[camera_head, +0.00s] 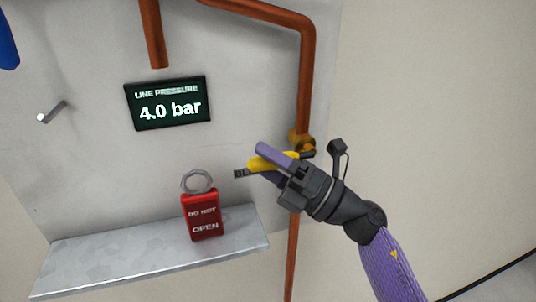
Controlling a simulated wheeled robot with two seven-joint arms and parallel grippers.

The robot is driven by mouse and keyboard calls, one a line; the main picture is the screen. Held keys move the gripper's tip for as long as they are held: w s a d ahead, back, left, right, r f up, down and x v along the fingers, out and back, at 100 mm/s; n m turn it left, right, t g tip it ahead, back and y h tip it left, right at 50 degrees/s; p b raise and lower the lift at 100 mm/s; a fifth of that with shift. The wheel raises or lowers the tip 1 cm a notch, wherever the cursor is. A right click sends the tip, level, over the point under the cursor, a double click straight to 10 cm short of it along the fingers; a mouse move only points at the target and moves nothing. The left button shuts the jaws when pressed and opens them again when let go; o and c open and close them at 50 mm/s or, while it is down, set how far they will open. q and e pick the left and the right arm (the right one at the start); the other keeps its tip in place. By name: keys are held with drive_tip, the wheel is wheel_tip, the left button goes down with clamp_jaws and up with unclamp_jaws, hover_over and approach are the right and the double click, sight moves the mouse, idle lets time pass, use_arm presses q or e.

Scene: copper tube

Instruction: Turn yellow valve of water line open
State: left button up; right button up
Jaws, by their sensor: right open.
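The yellow valve handle (262,163) sticks out to the left from the brass valve body (301,139) on the copper pipe (306,85). The gripper hides part of the handle and of the valve. My left gripper is out of view.
A red "DO NOT OPEN" lock tag (203,217) with a metal ring stands on the grey shelf (130,256). A display (168,103) reads 4.0 bar. A cut copper pipe end (153,40), a peg (52,111) and a blue object (6,42) are on the panel's left half.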

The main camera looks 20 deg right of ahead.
clamp_jaws()
idle(1.4)
